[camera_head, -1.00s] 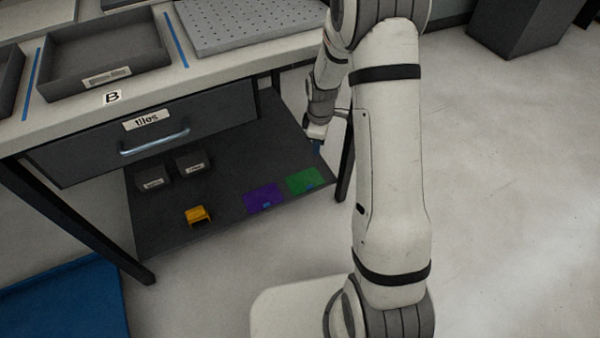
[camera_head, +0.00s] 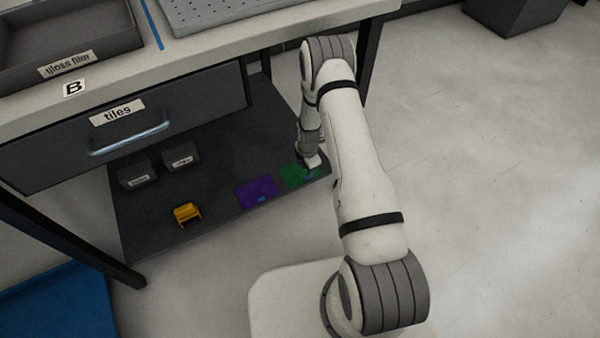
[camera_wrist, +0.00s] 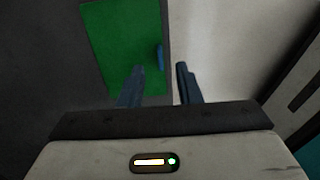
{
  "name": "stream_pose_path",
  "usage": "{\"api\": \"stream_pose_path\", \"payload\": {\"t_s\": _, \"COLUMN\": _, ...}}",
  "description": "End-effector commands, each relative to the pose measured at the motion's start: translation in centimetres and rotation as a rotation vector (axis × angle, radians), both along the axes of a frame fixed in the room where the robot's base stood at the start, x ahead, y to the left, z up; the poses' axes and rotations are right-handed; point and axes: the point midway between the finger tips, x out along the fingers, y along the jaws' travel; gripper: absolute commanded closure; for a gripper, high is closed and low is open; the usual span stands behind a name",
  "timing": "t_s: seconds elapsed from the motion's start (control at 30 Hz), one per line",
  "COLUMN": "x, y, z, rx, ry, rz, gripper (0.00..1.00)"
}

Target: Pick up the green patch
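The green patch (camera_head: 291,176) lies flat on the dark lower shelf, at its right front end. In the wrist view the green patch (camera_wrist: 118,42) fills the upper left middle, with a small blue tab (camera_wrist: 160,56) at its right edge. My gripper (camera_wrist: 160,80) is open, its two fingers apart with the tab roughly between and beyond them. The left finger overlaps the patch in the picture; the right finger is over the pale floor past the shelf edge. In the head view my gripper (camera_head: 311,168) is at the patch and partly hides it. I cannot tell whether it touches.
A purple patch (camera_head: 257,191) lies left of the green one, and an orange holder (camera_head: 187,214) farther left. Two small dark bins (camera_head: 181,158) stand behind. The table (camera_head: 215,47) with its tiles drawer (camera_head: 140,115) overhangs the shelf (camera_head: 222,212).

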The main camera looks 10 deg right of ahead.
Motion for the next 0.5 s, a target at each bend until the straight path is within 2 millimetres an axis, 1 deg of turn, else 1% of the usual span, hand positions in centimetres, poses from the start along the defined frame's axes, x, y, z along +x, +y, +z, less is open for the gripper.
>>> {"api": "stream_pose_path", "payload": {"t_s": 0.2, "x": -0.1, "y": 0.2, "z": -3.4, "rx": 0.000, "ry": 0.002, "rz": 0.004, "gripper": 0.69}}
{"api": "stream_pose_path", "payload": {"t_s": 0.3, "x": 0.0, "y": 0.3, "z": -4.5, "rx": 0.000, "ry": 0.001, "rz": 0.004, "gripper": 0.69}}
{"api": "stream_pose_path", "payload": {"t_s": 0.5, "x": 0.0, "y": 0.3, "z": -4.7, "rx": 0.000, "ry": 0.000, "rz": 0.005, "gripper": 0.69}}
